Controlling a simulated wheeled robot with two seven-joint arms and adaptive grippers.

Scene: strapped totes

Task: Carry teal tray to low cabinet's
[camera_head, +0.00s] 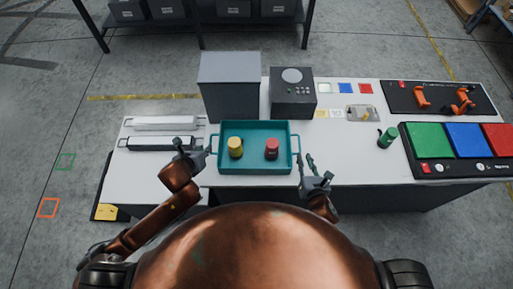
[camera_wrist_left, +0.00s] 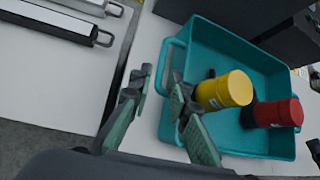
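The teal tray (camera_head: 255,169) lies flat on the white table, with a handle at each side. A yellow can (camera_head: 235,147) and a red can (camera_head: 271,149) stand in it. In the left wrist view the tray (camera_wrist_left: 215,38) shows with the yellow can (camera_wrist_left: 226,90) and red can (camera_wrist_left: 275,112). My left gripper (camera_head: 192,150) is at the tray's left handle (camera_wrist_left: 163,66); in the wrist view its fingers (camera_wrist_left: 160,100) are spread apart, with nothing clearly gripped. My right gripper (camera_head: 311,168) is beside the tray's right handle, its fingers apart. Which piece is the low cabinet is unclear.
A grey box (camera_head: 229,85) and a dark device (camera_head: 293,94) stand behind the tray. A white-topped surface at left (camera_head: 135,170) holds a white bar (camera_head: 165,123) and a dark bar (camera_head: 160,143).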

